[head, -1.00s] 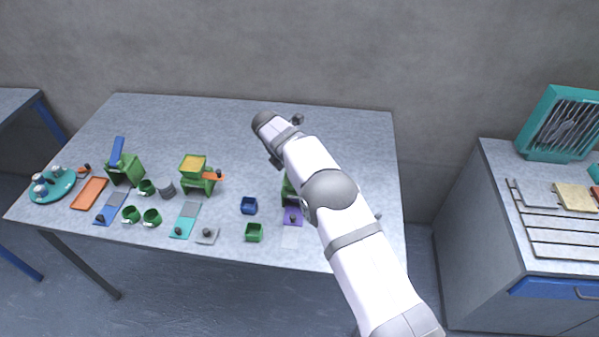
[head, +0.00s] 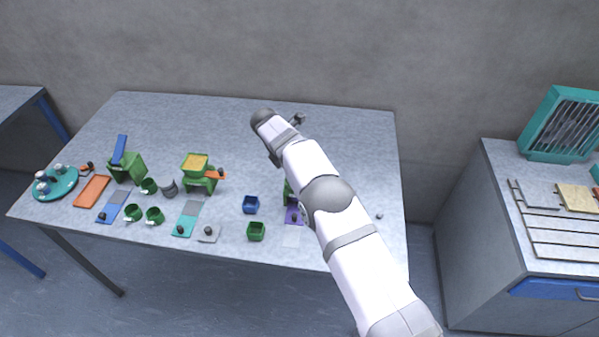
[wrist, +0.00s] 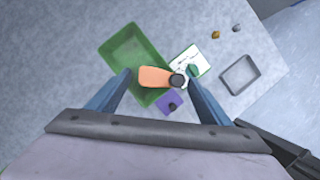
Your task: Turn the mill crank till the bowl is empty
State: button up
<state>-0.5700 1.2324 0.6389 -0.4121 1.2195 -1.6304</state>
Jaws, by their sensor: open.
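In the wrist view a green mill (wrist: 128,50) with an open top lies under my gripper, and I see no powder in it. Its orange crank (wrist: 153,77) ends in a black knob (wrist: 178,80). My gripper (wrist: 158,73) is open, with its blue fingers on either side of the crank and knob; I cannot tell whether they touch. In the head view my arm hides most of this mill (head: 287,190) and the gripper's fingers. Another green mill (head: 200,184) at centre left has yellow powder in its bowl (head: 196,161) and an orange crank (head: 216,174).
A purple plate (head: 292,216) with a dark knob lies in front of the covered mill. A blue cup (head: 250,204) and a green cup (head: 256,231) stand to its left. A third mill (head: 126,168) with a blue flap stands at the left. The table's back is clear.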

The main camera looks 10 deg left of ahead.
jog(key=b+v, duration=0.2)
jog(key=v, duration=0.5)
jog(key=shift+r+b, duration=0.2)
jog(key=shift+b, duration=0.1)
jog(key=shift+c, duration=0.3)
